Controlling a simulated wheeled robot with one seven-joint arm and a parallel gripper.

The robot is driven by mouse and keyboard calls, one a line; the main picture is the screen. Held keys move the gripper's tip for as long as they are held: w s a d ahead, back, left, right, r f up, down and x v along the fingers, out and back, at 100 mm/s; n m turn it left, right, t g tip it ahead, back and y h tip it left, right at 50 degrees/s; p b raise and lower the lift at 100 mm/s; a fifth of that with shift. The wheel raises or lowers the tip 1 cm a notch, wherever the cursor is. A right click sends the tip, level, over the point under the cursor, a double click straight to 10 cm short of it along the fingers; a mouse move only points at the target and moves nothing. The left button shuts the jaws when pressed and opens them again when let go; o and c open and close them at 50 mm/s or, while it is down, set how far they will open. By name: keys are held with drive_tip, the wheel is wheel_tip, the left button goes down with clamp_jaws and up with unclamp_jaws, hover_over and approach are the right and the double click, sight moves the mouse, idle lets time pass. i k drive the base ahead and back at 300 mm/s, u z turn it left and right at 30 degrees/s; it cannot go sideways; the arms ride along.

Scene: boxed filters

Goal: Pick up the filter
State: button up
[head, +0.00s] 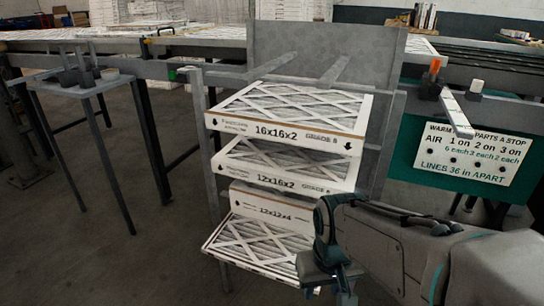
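Several white framed pleated filters sit stacked on a grey metal stand (213,150). The top filter, marked 16x16x2 (290,106), lies nearly flat. Below it is a filter marked 12x16x2 (285,165), then a thicker one marked 12x12x4 (270,207). The lowest filter (255,245) is tilted and shows its lattice face. My gripper (335,285) is low at the right front of the stack, in front of the lowest filter's right end and hiding part of it. Its fingers point down, and I cannot tell whether they are open or touch the filter.
A small grey table (85,88) with dark cups stands at the left. A green panel with a white sign (475,152) hangs at the right. A conveyor with more filters (190,38) runs behind. The floor at the left front is clear.

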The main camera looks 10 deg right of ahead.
sight(331, 121)
drive_tip(key=z, duration=0.45)
drive_tip(key=i, duration=0.35)
drive_tip(key=u, duration=1.7)
